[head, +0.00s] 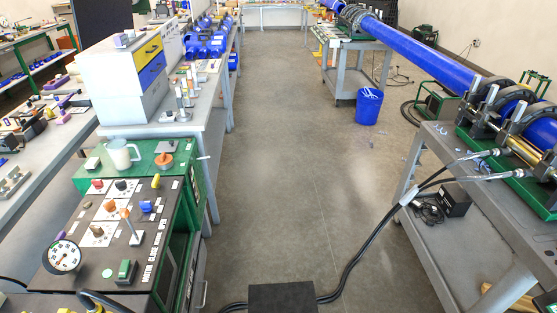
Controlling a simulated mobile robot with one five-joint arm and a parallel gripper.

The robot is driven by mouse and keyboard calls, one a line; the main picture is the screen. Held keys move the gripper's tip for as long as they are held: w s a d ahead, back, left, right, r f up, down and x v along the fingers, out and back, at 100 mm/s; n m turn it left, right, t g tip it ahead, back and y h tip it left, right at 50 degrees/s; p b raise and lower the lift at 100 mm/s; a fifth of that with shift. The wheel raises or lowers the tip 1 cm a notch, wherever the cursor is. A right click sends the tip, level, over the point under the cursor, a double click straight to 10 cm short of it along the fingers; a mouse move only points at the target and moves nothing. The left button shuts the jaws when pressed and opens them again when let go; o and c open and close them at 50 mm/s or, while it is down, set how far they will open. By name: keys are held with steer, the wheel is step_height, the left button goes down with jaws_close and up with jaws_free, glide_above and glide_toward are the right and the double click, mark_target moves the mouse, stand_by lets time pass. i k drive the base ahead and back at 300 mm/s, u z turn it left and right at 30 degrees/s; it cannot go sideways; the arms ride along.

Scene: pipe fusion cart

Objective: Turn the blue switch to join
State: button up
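A small blue switch (146,207) stands on the dark sloping top of a green control cart (165,250) at the left. It is near the panel's right edge, beside an upright lever with an orange top (127,222). Its pointing direction and the labels around it are too small to read. My gripper is not in view, so its relation to the switch cannot be seen.
The panel also holds a round gauge (64,257), a green block-like control (125,271) and several small knobs. The grey aisle floor (285,130) is mostly clear. Black hoses (372,240) cross it towards the right cart (435,215).

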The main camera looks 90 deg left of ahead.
mark_target(146, 207)
steer(key=u, duration=1.9)
steer(key=i, duration=1.25)
steer(key=u, duration=3.65)
steer(key=i, duration=1.05)
steer(key=z, duration=0.05)
